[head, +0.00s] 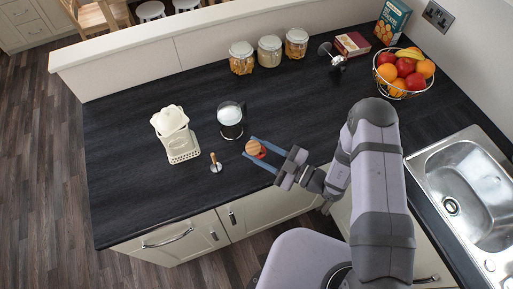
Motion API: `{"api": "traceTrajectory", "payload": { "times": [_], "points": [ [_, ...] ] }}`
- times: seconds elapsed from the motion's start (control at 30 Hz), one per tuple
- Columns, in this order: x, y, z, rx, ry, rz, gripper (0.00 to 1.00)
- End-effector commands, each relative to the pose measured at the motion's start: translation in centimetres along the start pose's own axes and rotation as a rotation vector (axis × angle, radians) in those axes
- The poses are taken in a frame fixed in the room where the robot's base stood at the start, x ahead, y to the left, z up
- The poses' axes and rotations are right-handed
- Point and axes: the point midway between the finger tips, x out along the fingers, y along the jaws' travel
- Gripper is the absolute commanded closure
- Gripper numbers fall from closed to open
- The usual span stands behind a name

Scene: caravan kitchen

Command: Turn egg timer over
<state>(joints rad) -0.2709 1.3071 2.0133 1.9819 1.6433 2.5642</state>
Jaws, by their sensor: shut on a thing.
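The egg timer (253,148) shows in the head view as a round, light wooden end with a bit of red beside it. My gripper (258,152) has its blue fingers on both sides of it and is shut on it. It is over the dark worktop, near the front edge. I cannot tell whether it touches the worktop. The fingers and its own top end hide most of the timer's body.
A glass coffee pot (231,122) stands just behind and left. A small wooden-handled tool (215,163) and a cream rack (184,147) are further left. Jars (270,55) line the back. A fruit basket (404,91) and sink (470,185) are right. Bare worktop (120,150) lies far left.

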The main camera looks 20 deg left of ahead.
Motion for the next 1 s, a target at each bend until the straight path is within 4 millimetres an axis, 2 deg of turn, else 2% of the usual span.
{"api": "traceTrajectory", "payload": {
  "times": [0.2,0.4,1.0],
  "points": [
    [-0.01,0.00,-0.07,0.268,0.000,0.000,0.80],
    [-0.01,-0.01,-0.03,0.403,0.000,0.000,0.80],
    [-0.01,-0.19,0.40,0.414,0.000,0.000,0.80]
  ]
}}
